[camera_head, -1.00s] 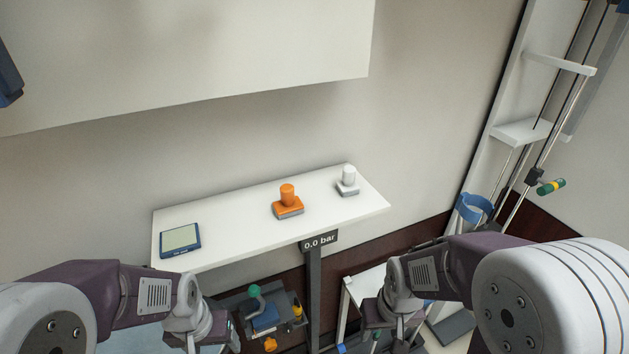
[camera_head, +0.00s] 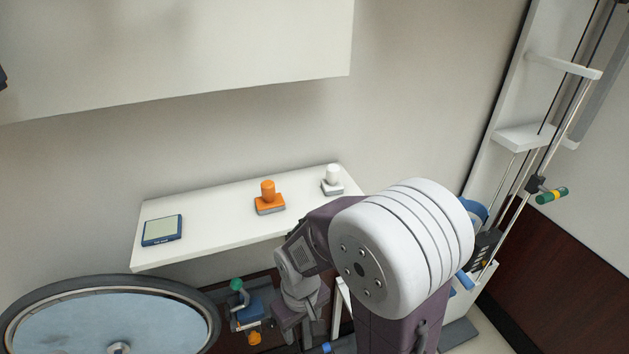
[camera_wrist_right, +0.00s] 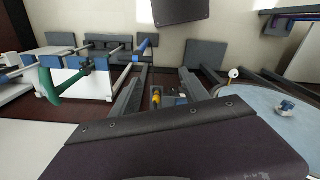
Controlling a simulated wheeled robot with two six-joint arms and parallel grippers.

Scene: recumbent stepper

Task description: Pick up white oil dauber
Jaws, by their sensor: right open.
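The white oil dauber (camera_head: 332,178) stands upright at the far right end of the white shelf (camera_head: 215,237) in the head view. It has a white cylindrical knob on a white and grey rectangular base. My right gripper (camera_head: 303,322) is below and in front of the shelf, apart from the dauber. It is open and its fingertips are hard to make out. The dauber does not show in the right wrist view. My left gripper is out of view.
An orange dauber (camera_head: 268,198) stands left of the white one. A blue device with a pale screen (camera_head: 162,230) lies at the shelf's left end. A large round light-blue disc (camera_head: 70,322) fills the lower left. A white panel (camera_head: 175,45) overhangs the shelf.

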